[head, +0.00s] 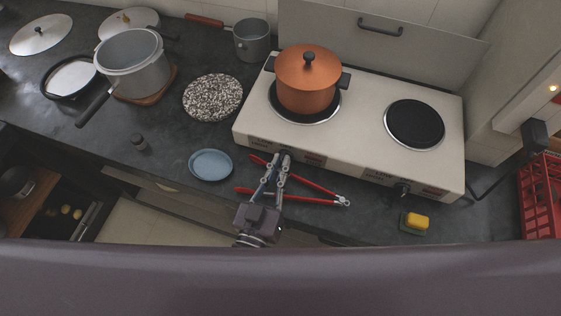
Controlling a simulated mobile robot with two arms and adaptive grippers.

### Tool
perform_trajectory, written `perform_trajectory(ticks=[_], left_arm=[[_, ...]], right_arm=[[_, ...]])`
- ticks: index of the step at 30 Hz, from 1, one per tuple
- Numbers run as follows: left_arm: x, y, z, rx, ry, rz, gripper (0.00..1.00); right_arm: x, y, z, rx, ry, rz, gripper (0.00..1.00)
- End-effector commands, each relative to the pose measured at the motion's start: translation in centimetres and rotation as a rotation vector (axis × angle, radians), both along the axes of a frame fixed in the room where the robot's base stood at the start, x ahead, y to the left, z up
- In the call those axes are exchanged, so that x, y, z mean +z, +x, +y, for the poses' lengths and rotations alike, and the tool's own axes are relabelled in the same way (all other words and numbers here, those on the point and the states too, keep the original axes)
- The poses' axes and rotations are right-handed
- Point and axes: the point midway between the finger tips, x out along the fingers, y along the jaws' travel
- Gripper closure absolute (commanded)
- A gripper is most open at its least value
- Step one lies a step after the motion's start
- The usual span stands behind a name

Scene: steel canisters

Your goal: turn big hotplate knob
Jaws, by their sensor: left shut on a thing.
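A white two-plate hotplate (360,136) stands on the dark counter. An orange lidded pot (303,92) sits on its left plate; the right plate (414,122) is bare and black. One knob (403,189) shows at the right of the front panel. My left gripper (283,158) reaches up to the left part of the front panel, below the pot. Its fingers are closed at the panel, on the left knob's spot, and cover that knob. How far the knob is turned cannot be seen. My right gripper is out of view.
Red-handled tongs (312,188) lie on the counter around my left gripper. A blue plate (211,164) and a small jar (138,142) are to the left, a yellow sponge (418,221) to the right. A speckled board (212,97) and grey pots (137,66) stand further back left.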

Motion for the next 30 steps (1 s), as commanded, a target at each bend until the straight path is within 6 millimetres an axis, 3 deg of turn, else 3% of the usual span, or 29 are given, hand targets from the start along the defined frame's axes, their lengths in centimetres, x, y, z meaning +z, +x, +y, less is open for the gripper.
perform_trajectory(ticks=[15, 30], left_arm=[[0.0, 0.1, 0.3, 0.000, -0.327, 0.106, 1.00], [-0.2, 0.2, 0.4, 0.000, -0.406, 0.132, 1.00]], right_arm=[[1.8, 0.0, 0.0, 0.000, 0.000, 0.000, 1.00], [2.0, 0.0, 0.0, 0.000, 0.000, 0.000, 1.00]])
